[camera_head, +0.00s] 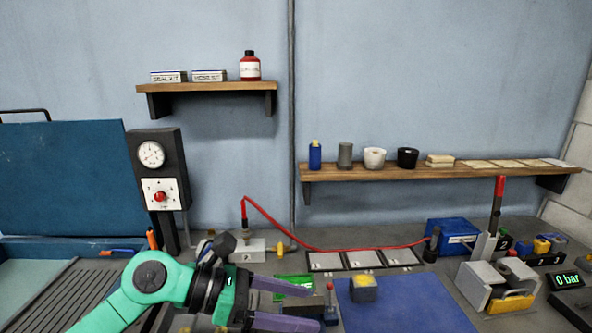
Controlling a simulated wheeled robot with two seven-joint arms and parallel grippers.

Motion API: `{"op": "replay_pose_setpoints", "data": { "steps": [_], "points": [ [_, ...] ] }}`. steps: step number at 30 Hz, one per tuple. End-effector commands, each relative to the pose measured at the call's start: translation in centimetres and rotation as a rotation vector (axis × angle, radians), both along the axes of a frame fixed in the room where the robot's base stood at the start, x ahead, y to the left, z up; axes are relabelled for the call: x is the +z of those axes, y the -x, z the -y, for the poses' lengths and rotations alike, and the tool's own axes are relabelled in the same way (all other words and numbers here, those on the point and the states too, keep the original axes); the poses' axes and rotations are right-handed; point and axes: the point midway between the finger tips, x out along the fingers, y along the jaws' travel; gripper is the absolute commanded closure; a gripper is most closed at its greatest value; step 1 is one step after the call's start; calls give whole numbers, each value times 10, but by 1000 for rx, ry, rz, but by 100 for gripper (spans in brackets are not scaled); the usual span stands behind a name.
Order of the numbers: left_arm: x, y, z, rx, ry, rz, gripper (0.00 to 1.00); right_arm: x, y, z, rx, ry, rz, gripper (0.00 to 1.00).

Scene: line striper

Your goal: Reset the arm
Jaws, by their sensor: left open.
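My left arm (155,285), green with black joints, comes in from the lower left and reaches over the bench. My left gripper (312,306) has two purple fingers spread apart, pointing right, with nothing seen held between them. The fingers lie just left of the blue mat (405,310), near a small red-topped part (330,300). A green item (294,285) lies behind the upper finger and is partly hidden by it. My right gripper does not show.
A grey block (248,251) with a red hose (330,248) stands behind the gripper. A yellow-and-grey block (363,289) sits on the mat. A clamp-like fixture (482,285) with a red-handled lever (498,195) and a blue box (452,236) stand at right.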

Motion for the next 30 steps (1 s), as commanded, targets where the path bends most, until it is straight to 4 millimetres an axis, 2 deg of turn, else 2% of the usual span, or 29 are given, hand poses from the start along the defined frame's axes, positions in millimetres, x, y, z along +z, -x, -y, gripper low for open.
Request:
{"op": "replay_pose_setpoints", "data": {
  "steps": [1, 2, 4, 5, 6, 8, 9, 10, 11, 12, 13, 15, 18, 19, 20, 21, 24, 30],
  "points": [
    [22, 2, 16, 43, 171, -67, 22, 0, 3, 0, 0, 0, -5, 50],
    [39, -2, 21, 88, 295, -121, 22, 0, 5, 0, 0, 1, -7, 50],
    [81, -18, 17, 222, 614, -291, 22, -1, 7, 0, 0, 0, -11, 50],
    [95, -29, 7, 294, 753, -379, 22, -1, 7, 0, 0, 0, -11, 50],
    [106, -47, -13, 398, 932, -507, 22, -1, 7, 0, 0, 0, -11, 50],
    [103, -76, -53, 575, 1183, -716, 22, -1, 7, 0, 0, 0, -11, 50],
    [89, -92, -83, 704, 1339, -864, 22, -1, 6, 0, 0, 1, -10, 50],
    [72, -102, -105, 804, 1441, -968, 22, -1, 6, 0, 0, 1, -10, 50],
    [52, -109, -125, 900, 1530, -1066, 22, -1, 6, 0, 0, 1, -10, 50],
    [22, -113, -149, 1028, 1633, -1191, 22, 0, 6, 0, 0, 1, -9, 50],
    [-2, -113, -165, 1124, 1701, -1278, 22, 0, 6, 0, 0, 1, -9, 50],
    [-60, -102, -195, 1351, 1828, -1468, 22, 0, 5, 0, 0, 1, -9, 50],
    [-132, -70, -219, 1652, 1942, -1682, 22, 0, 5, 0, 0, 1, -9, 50],
    [-150, -59, -223, 1733, 1961, -1734, 22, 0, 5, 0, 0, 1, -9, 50],
    [-166, -47, -227, -1726, -1883, 1694, 22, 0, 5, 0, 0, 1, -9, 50],
    [-184, -31, -230, -1711, -1783, 1644, 22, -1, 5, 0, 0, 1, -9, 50],
    [-223, 9, -233, -1681, -1568, 1528, 22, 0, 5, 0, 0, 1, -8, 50],
    [-271, 89, -229, -1625, -1222, 1323, 22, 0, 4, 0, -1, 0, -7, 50]
  ]
}}
